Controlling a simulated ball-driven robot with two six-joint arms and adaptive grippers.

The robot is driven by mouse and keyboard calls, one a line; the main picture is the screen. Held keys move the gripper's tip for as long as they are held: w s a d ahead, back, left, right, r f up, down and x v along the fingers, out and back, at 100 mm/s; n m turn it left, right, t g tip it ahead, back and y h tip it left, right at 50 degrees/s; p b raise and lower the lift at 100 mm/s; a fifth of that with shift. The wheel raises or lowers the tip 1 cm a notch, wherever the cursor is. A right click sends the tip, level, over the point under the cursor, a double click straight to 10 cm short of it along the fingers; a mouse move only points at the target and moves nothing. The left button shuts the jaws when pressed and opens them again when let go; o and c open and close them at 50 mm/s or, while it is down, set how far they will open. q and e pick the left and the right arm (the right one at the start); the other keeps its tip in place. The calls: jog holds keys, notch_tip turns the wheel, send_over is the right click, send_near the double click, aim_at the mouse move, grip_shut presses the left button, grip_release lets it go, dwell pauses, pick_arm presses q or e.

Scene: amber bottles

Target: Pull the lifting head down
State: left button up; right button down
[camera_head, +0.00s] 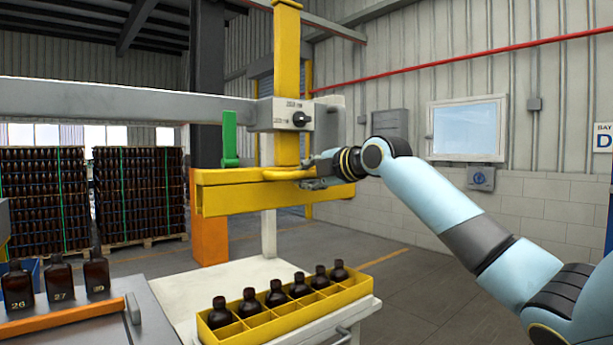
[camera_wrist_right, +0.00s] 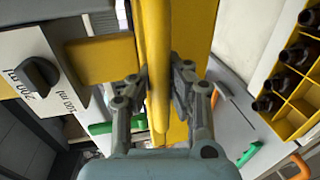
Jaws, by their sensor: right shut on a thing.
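The yellow lifting head (camera_head: 270,195) is a wide beam hanging from a yellow vertical post (camera_head: 287,80), above the yellow crate. A yellow bar handle (camera_head: 290,174) runs along its top front. My right gripper (camera_head: 318,174) is at the right end of this handle. In the right wrist view my right gripper (camera_wrist_right: 160,95) has its two fingers on either side of the yellow handle (camera_wrist_right: 154,60), shut on it. A green lever (camera_head: 230,140) stands upright on the head's left part. My left gripper is not in view.
A yellow crate (camera_head: 285,322) with a row of amber bottles stands on a white table (camera_head: 240,279) below the head. Numbered bottles (camera_head: 60,283) stand on a grey surface at left, behind an orange bar (camera_head: 65,320). A grey control box with a black knob (camera_head: 300,118) sits on the post.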

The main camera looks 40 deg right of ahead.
jog(key=shift+w+f, duration=0.25)
jog(key=shift+a, duration=0.1)
jog(key=shift+f, duration=0.3)
notch_tip(320, 180, down, 21)
jog(key=b, duration=1.3)
jog(key=shift+s+r+b, duration=0.15)
jog(key=shift+b, duration=0.15)
jog(key=c, duration=1.2)
grip_release()
jog(key=shift+s+d+r, duration=0.25)
jog(key=shift+s, duration=0.1)
jog(key=shift+w, duration=0.15)
